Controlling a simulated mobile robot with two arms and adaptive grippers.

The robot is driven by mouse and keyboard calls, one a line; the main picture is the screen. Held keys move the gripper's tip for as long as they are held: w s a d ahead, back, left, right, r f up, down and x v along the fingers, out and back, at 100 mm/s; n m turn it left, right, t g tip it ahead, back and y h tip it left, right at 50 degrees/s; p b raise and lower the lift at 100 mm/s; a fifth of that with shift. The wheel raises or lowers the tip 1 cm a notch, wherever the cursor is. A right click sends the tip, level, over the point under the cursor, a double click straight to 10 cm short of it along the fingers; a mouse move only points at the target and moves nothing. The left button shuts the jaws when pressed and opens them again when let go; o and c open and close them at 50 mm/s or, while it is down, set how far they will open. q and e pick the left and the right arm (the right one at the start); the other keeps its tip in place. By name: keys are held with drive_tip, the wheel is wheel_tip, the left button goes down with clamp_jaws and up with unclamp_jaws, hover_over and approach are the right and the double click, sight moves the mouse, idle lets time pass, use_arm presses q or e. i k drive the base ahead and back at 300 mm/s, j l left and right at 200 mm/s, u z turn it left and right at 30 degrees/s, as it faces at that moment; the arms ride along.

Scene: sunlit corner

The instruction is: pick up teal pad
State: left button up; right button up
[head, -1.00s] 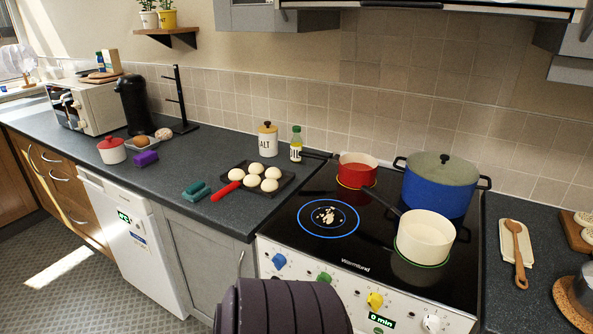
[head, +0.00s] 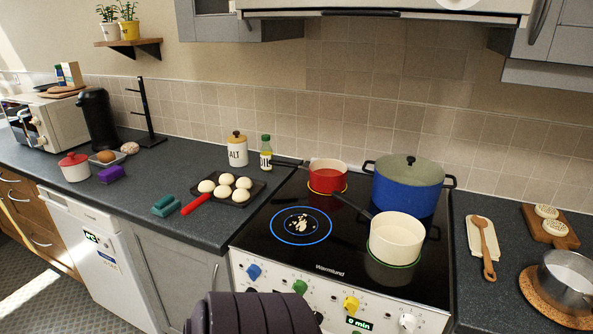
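The teal pad (head: 166,205) lies on the dark counter in the head view, close to the front edge. It is left of the red handle of a dark tray. It looks like a small teal block with a second teal piece or raised part against it. Neither gripper shows in the head view. Only a dark, ribbed part of my own arm shows at the bottom middle, well in front of and below the counter.
Right of the pad are a dark tray (head: 253,196) with several pale buns and a hob (head: 345,258) with pots and a lit blue ring. A purple block (head: 111,174) and red-lidded pot (head: 75,168) stand to its left. The counter around the pad is clear.

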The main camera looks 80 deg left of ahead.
sight(166, 205)
drive_tip(key=u, duration=3.3)
